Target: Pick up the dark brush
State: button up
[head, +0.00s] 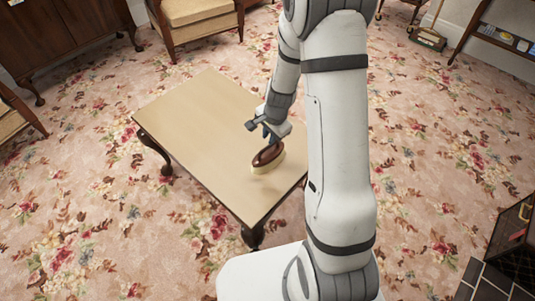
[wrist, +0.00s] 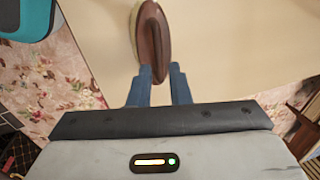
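The dark brush (head: 268,156) has a dark reddish-brown oval back and pale cream bristles. It lies on the light tan table, bristles down, near the edge by my arm. My gripper (head: 268,138) is just beyond it in the head view, its tips close to the brush's far end. In the wrist view the brush (wrist: 152,35) extends up from the fingers. The two blue fingers (wrist: 160,68) are apart, and the brush's near end shows in the gap between them. Whether they touch it cannot be told.
The tan table (head: 205,115) is otherwise bare, standing on a floral carpet (head: 430,160). An armchair (head: 200,15) stands beyond it, and a dark cabinet (head: 60,35) is at the upper left. A dark box (head: 515,240) stands at the lower right.

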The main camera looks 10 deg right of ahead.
aim_at(266, 148)
jog(key=f+b, duration=0.1)
jog(key=f, duration=0.1)
jog(key=f+b, duration=0.1)
jog(key=f, duration=0.2)
jog(key=w+a+f+b, duration=0.1)
jog(key=f, duration=0.2)
jog(key=shift+f, duration=0.1)
grip_shut()
